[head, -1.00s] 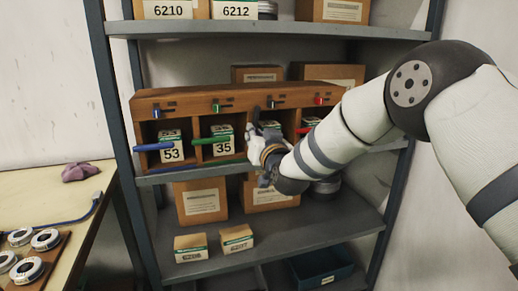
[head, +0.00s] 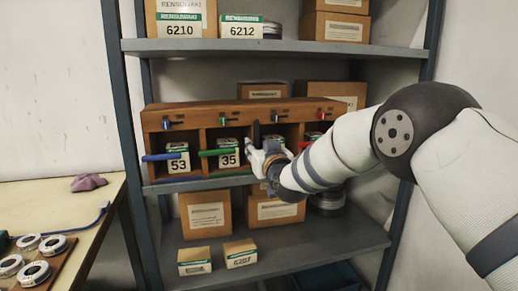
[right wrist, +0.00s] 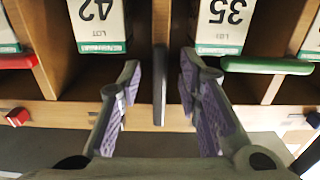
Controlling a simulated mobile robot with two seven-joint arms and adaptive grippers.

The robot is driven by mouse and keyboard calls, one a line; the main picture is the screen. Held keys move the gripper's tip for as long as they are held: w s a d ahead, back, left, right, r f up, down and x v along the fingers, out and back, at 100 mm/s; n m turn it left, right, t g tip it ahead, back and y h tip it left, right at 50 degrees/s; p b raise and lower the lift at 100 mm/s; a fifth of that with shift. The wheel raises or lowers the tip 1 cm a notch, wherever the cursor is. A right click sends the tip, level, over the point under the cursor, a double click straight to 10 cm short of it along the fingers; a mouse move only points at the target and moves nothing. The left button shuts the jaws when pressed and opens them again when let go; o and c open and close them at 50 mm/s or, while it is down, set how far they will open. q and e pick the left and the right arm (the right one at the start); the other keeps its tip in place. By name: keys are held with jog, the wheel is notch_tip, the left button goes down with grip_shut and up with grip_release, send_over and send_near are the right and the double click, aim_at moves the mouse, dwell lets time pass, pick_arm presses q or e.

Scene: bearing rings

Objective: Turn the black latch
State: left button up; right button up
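The black latch (head: 256,133) is a dark bar standing upright in front of the divider between two compartments of the wooden rack (head: 187,114). In the right wrist view, which is upside down, the latch (right wrist: 159,88) runs up the middle of the picture. My right gripper (right wrist: 158,72) is open, with one finger on each side of the latch and a gap to both. In the head view my right gripper (head: 262,152) is in front of the rack, partly hiding the compartment behind it. My left gripper is not in view.
A blue bar (head: 160,157) and a green bar (head: 222,152) lie level across nearby compartments. Boxes marked 53 (head: 178,165), 35 (head: 229,159) and 42 (right wrist: 98,20) stand inside. Small coloured levers line the rack's top board. A table (head: 45,206) stands at the left.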

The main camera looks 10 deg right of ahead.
jog(key=s, duration=1.2)
jog(key=shift+d, duration=0.2)
